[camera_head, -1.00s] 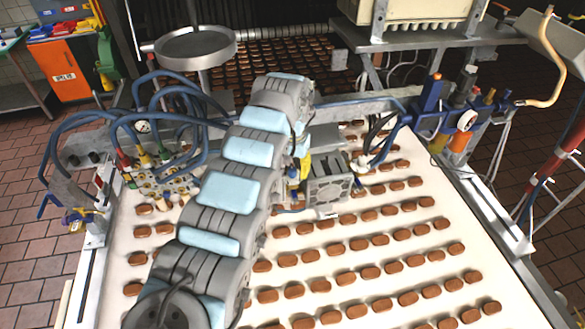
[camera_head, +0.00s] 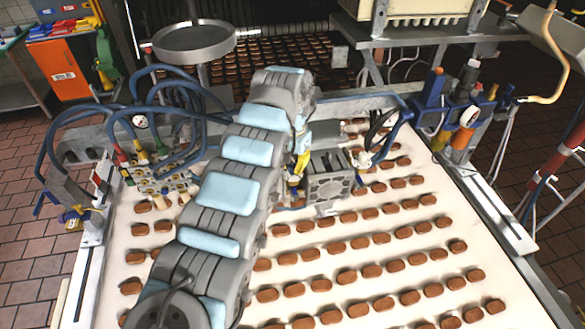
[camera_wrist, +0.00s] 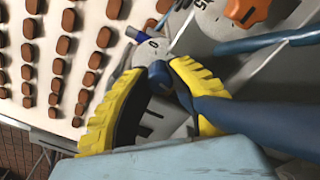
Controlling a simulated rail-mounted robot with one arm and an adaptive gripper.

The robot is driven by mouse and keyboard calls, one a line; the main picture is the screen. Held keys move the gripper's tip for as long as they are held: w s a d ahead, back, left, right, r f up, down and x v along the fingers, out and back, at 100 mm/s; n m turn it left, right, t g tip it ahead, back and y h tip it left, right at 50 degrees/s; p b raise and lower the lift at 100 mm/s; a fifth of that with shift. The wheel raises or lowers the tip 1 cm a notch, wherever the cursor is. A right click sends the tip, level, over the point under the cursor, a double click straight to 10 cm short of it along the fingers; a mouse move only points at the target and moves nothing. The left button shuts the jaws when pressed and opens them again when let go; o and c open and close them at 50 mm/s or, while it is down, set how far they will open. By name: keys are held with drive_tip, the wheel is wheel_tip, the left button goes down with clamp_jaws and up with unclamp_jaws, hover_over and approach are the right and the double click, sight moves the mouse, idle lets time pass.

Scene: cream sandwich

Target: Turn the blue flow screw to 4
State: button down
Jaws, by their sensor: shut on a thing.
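In the wrist view, my gripper (camera_wrist: 155,76) has its two yellow ribbed fingers close around a small dark blue piece (camera_wrist: 160,73), which looks like the blue flow screw. The fingers hide most of it. A pale scale with a dark "0" mark (camera_wrist: 152,44) shows just above the fingertips. The number the screw points to cannot be read. In the head view, yellow parts of my gripper (camera_head: 300,165) show beside the grey finned box; the fingertips and the screw are hidden there.
An orange knob (camera_wrist: 246,11) with a numbered pale dial (camera_wrist: 209,16) is close by at upper right in the wrist view. Dark blue hoses run beside the right finger. A white belt (camera_head: 350,290) carries rows of brown biscuits. More hoses and valves (camera_head: 150,165) stand at left.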

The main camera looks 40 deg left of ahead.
drive_tip(key=m+b, duration=0.3)
drive_tip(key=m, duration=0.1)
drive_tip(key=shift+f+b, duration=0.25)
drive_tip(key=shift+b, duration=0.05)
drive_tip(key=shift+r+m+b, duration=0.2)
drive_tip(key=shift+m+b, duration=0.65)
drive_tip(key=shift+m, duration=0.45)
drive_tip(key=c, duration=0.9)
unclamp_jaws()
drive_tip(key=shift+d, duration=0.1)
drive_tip(key=shift+r+p, duration=0.15)
drive_tip(key=shift+p, duration=0.15)
